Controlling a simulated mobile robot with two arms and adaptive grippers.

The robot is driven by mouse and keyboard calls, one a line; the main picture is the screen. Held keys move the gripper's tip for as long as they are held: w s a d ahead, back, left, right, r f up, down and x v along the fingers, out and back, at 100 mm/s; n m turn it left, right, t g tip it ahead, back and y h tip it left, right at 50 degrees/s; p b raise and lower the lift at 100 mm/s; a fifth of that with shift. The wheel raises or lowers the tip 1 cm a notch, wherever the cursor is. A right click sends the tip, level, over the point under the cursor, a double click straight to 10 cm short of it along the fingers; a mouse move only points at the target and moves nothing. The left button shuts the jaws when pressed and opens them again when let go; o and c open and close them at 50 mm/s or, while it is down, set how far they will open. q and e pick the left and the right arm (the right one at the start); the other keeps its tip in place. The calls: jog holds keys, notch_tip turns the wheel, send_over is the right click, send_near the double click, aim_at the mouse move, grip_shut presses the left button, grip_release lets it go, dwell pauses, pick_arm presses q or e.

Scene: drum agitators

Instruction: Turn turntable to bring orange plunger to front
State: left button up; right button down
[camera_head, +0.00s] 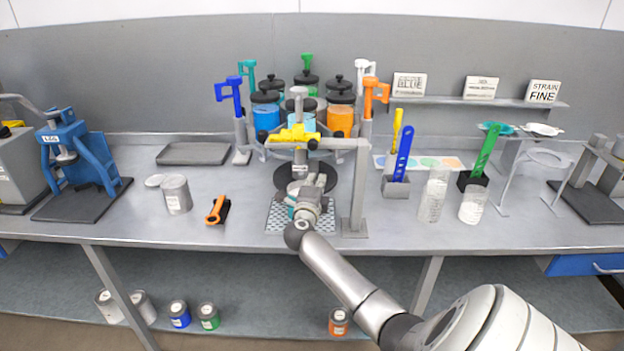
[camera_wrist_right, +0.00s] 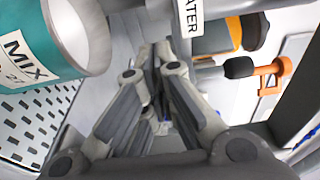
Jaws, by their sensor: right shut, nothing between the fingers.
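The orange plunger (camera_head: 375,92) stands at the right side of a ring of lidded jars and coloured plungers. Its orange handle appears right of centre in the wrist view (camera_wrist_right: 274,75). Blue (camera_head: 229,93), teal, green and white plungers stand around the left and back. The turntable under the ring is mostly hidden behind a grey frame; I cannot make out its rim clearly. My right gripper (camera_head: 312,187) is low in front of the ring, its fingers (camera_wrist_right: 160,52) shut and empty. My left gripper is not in view.
A teal MIX cup (camera_wrist_right: 60,40) stands close beside my right gripper on a perforated plate (camera_head: 275,221). The grey frame's post (camera_head: 356,190) is just right of it.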

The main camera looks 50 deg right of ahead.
jog(key=shift+w+a, duration=0.2)
jog(key=shift+w, duration=0.4)
jog(key=shift+a, duration=0.1)
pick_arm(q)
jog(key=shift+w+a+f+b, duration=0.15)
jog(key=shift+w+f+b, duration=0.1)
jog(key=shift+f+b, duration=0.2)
pick_arm(e)
jog(key=shift+w+a+m+g+h, duration=0.3)
jog(key=shift+w+a+m+g, duration=0.1)
jog(key=shift+w+a+g, duration=0.15)
